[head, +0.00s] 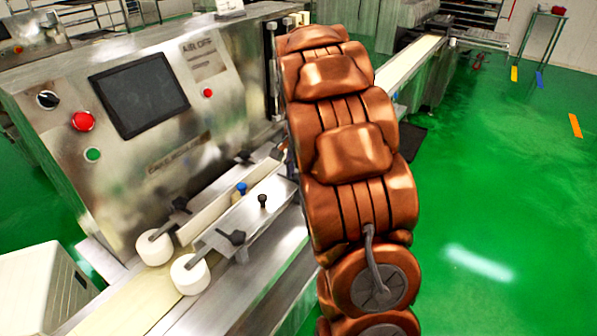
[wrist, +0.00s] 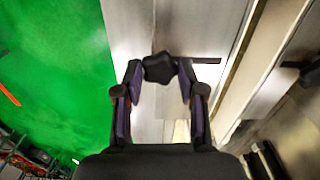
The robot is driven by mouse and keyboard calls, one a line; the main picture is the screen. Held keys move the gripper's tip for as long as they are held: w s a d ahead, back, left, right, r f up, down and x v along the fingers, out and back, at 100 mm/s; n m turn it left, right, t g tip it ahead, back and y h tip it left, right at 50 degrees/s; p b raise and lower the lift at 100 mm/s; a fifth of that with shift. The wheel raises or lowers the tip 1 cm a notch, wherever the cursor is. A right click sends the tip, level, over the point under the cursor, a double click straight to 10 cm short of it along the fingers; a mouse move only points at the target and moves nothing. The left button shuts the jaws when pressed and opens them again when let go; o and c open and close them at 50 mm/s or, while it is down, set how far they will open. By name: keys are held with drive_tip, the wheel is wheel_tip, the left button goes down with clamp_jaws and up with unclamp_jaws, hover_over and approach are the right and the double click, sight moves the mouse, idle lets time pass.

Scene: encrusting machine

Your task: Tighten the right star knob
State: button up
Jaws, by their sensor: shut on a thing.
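In the wrist view, a black star knob (wrist: 159,67) sits between the fingertips of my gripper (wrist: 160,76). The purple and black fingers are shut on it, one on each side. A dark bar lies just right of the knob. In the head view, my copper-coloured arm hides the gripper and the held knob. Other dark knobs show on the machine there, one at the near guide (head: 232,237) and one at the guide behind it (head: 180,204). The knob's tightness cannot be seen.
The encrusting machine's panel has a dark screen (head: 139,94), a red button (head: 83,121) and a green button (head: 93,154). Two white rollers stand over the pale belt (head: 130,308). A long conveyor (head: 415,61) runs away behind my arm. Green floor on the right is open.

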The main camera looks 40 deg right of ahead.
drive_tip(key=m+p, duration=0.1)
drive_tip(key=m, duration=0.4)
drive_tip(key=shift+m, duration=0.3)
drive_tip(key=m+p, duration=0.1)
drive_tip(key=m, duration=0.4)
drive_tip(key=shift+r+m+p, duration=0.1)
drive_tip(key=shift+m+p, duration=0.2)
drive_tip(key=shift+p, duration=0.05)
drive_tip(key=m+p, duration=0.2)
drive_tip(key=m, duration=0.3)
drive_tip(key=shift+p, duration=0.35)
drive_tip(key=m+p, duration=0.2)
drive_tip(key=m, duration=0.3)
drive_tip(key=shift+s+p, duration=0.1)
drive_tip(key=shift+p, duration=0.25)
drive_tip(key=o, duration=1.1)
drive_tip(key=shift+o, duration=0.2)
